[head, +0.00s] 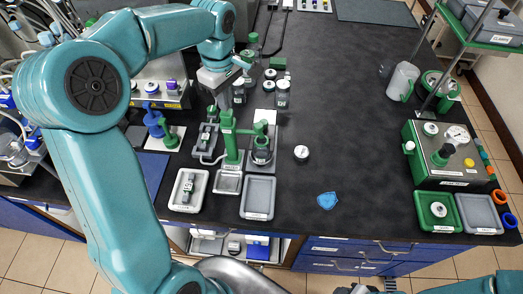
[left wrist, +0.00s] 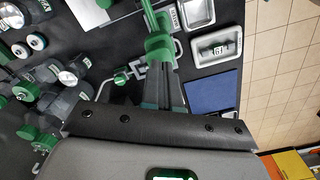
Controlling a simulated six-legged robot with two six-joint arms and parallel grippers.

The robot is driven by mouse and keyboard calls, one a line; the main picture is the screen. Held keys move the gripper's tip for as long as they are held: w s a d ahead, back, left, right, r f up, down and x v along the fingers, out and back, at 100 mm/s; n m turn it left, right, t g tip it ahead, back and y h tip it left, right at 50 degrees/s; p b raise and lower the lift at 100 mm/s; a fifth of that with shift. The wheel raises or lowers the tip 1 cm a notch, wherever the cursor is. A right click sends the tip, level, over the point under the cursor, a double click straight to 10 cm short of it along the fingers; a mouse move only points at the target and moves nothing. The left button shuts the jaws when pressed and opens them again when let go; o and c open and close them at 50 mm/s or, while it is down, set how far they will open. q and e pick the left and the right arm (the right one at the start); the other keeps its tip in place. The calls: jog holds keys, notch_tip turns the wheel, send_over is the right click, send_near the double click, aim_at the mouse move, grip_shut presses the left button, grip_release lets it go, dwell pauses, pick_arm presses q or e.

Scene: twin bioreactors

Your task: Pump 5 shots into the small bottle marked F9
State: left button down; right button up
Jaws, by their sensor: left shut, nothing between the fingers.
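A green pump stand (head: 230,140) rises from the bench left of centre, with an arm reaching right over a small dark-bodied bottle (head: 262,154). My left gripper (head: 219,101) is shut and empty, pointing down close to the top of the stand; whether it touches cannot be told. In the left wrist view, the shut fingers (left wrist: 162,62) overlap green parts of the stand. Several small bottles (head: 282,95) with pale caps stand behind the stand. Their marks are too small to read, so I cannot tell which is F9. My right gripper is not in view.
A grey tray (head: 258,197) and a pale tray (head: 188,189) with a small item lie in front of the stand.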

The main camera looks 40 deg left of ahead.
pick_arm(q)
jog(key=shift+f+b, duration=1.4)
jog(key=shift+f, duration=0.5)
jog(key=shift+r+p, duration=1.7)
jog(key=shift+r, duration=0.3)
jog(key=shift+f, duration=0.15)
jog(key=shift+f+b, duration=1.6)
jog(key=shift+f, duration=0.25)
jog(key=shift+r+p, duration=1.7)
jog(key=shift+r, duration=0.3)
jog(key=shift+f, duration=0.15)
